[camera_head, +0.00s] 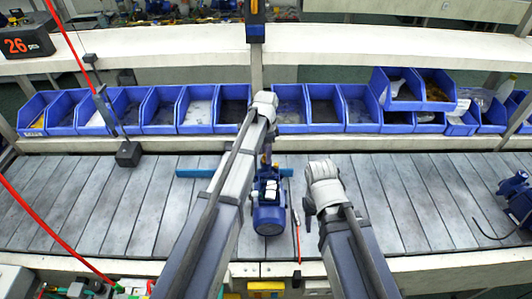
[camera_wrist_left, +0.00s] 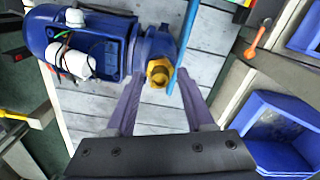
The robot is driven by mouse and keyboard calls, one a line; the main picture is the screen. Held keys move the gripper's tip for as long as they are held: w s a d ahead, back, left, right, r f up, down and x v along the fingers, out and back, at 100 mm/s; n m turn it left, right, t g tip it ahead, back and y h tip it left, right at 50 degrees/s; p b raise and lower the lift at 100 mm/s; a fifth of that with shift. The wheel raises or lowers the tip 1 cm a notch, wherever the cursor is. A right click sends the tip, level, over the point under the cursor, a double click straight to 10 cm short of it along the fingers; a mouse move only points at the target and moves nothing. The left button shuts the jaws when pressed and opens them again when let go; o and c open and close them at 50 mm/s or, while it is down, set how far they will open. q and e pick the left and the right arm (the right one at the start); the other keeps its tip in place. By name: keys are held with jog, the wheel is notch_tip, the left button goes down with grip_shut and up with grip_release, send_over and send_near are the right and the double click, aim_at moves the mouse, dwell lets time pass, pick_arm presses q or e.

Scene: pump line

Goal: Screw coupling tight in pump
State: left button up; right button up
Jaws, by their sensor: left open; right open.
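The pump (camera_head: 268,215) is a blue motor unit lying on the slatted table in front of me; it also shows in the left wrist view (camera_wrist_left: 85,45). The brass-coloured coupling (camera_wrist_left: 158,72) sits at the pump's blue end. My left gripper (camera_head: 266,158) reaches down over the far end of the pump. In the left wrist view, its two fingers (camera_wrist_left: 160,88) are open, with the coupling between or just beyond their tips. I cannot tell whether they touch it. My right gripper (camera_head: 314,228) is right of the pump, partly hidden by its own arm, open and apart from the pump.
A blue bar (camera_head: 195,173) lies across the table at the pump's far end. A red-handled tool (camera_head: 296,222) lies just right of the pump. Blue bins (camera_head: 199,110) line the back. Another blue pump (camera_head: 517,198) stands at the far right. Slats on both sides are mostly clear.

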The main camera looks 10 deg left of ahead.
pick_arm(q)
jog(key=n, duration=0.3)
dwell(0.5)
grip_shut()
dwell(0.6)
jog(key=shift+m, duration=1.6)
